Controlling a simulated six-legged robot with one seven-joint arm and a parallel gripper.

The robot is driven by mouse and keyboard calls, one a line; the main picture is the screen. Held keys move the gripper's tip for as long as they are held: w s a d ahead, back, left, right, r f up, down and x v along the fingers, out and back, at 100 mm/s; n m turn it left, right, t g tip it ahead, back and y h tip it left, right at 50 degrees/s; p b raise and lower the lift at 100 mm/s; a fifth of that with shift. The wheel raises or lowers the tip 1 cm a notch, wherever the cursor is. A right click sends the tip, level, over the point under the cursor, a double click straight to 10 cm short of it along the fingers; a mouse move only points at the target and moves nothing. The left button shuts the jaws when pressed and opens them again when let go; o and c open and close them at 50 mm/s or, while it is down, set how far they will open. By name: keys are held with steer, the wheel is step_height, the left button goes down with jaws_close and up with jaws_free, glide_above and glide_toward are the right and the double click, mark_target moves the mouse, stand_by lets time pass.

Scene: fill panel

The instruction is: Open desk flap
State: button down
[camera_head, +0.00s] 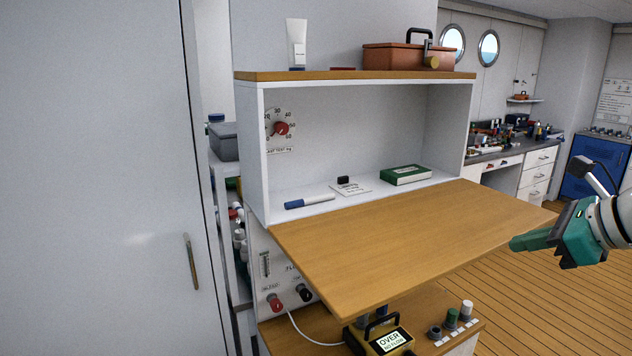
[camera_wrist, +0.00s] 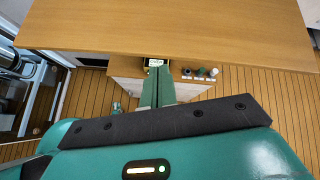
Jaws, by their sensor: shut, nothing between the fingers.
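The desk flap (camera_head: 400,235) is a wooden board that is folded down level from the front of a white cabinet, so the compartment behind it is open. In the wrist view the flap (camera_wrist: 180,28) spans the upper part of the picture. My gripper (camera_head: 515,243) is green and sits just off the flap's right front corner in the head view. In the wrist view its two fingers (camera_wrist: 158,88) are together, with nothing between them, pointing towards the flap's edge. I cannot tell whether the fingertips touch the flap.
The open compartment holds a blue marker (camera_head: 310,201), a card (camera_head: 350,187) and a green book (camera_head: 405,174). A large door (camera_head: 100,180) stands at left. The plank floor (camera_head: 510,295) at right is clear.

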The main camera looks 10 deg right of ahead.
steer(key=s+a+f+n+g+h, duration=0.1)
steer(key=s+a+f+n+g, duration=0.1)
steer(key=a+f+n, duration=0.4)
steer(key=s+a+f+n+g+h, duration=0.1)
steer(key=s+a+f+n+g, duration=0.1)
steer(key=a+f+n, duration=0.5)
steer(key=s+a+n, duration=0.1)
steer(key=a+n, duration=0.5)
steer(key=a, duration=0.1)
steer(key=shift+a, duration=0.35)
steer(key=c, duration=2.2)
jaws_free()
steer(key=s+a+f+n, duration=0.1)
steer(key=n, duration=0.1)
steer(key=s+a+f+n+h, duration=0.1)
steer(key=f+n, duration=0.1)
steer(key=n, duration=0.1)
steer(key=s+a+f+n+h, duration=0.1)
steer(key=n, duration=0.2)
steer(key=shift+s+a+f, duration=0.25)
steer(key=shift+s+a, duration=0.1)
steer(key=c, duration=1.8)
jaws_free()
steer(key=shift+s+a+f+n, duration=0.15)
steer(key=shift+f+n, duration=0.1)
steer(key=shift+n, duration=0.45)
steer(key=o, duration=0.3)
steer(key=shift+a, duration=0.15)
